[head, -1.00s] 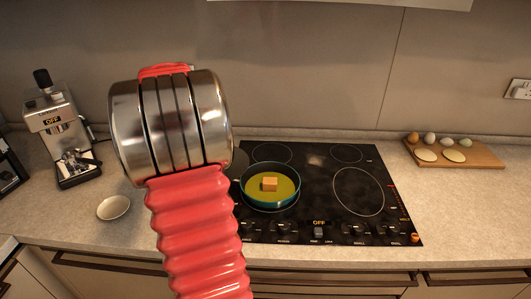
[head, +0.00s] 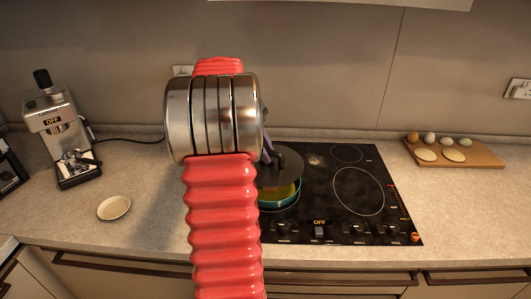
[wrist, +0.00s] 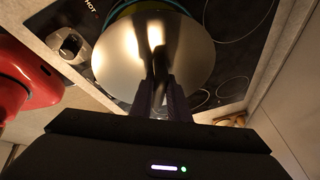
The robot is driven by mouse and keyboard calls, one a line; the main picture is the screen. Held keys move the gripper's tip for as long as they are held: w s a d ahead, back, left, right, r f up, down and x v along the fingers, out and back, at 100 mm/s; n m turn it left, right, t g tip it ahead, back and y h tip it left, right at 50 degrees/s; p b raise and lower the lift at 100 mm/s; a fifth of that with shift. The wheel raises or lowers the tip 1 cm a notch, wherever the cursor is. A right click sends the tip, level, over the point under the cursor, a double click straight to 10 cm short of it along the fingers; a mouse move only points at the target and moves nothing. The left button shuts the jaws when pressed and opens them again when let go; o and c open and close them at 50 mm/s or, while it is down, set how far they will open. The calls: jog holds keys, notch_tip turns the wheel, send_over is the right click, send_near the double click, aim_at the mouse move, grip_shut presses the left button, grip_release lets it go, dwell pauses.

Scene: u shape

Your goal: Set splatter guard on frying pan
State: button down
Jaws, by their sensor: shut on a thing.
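The splatter guard (wrist: 120,60) is a round, shiny disc in the wrist view, held between my gripper's fingers (wrist: 158,90). In the head view the guard (head: 287,165) looks dark and hangs tilted over the back part of the frying pan. My gripper (head: 268,148) is mostly hidden there behind my red arm. The frying pan (head: 280,204) is teal, with yellow liquid inside, and sits on the left of the cooktop. The guard appears to be above the pan; whether they touch I cannot tell. The block in the pan is now covered from view.
The black cooktop (head: 325,215) has a free right side, with knobs along its front edge. A board (head: 480,155) with eggs lies at the right. A small bowl (head: 114,208) and a coffee machine (head: 63,130) stand at the left. The wall is close behind.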

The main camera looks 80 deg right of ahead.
aim_at(266, 166)
jog(key=shift+f, duration=2.25)
jog(key=shift+w+a+f, duration=0.1)
jog(key=shift+f, duration=0.15)
jog(key=shift+f, duration=0.3)
jog(key=shift+f, duration=0.1)
jog(key=shift+f, duration=0.35)
jog(key=shift+f, duration=0.1)
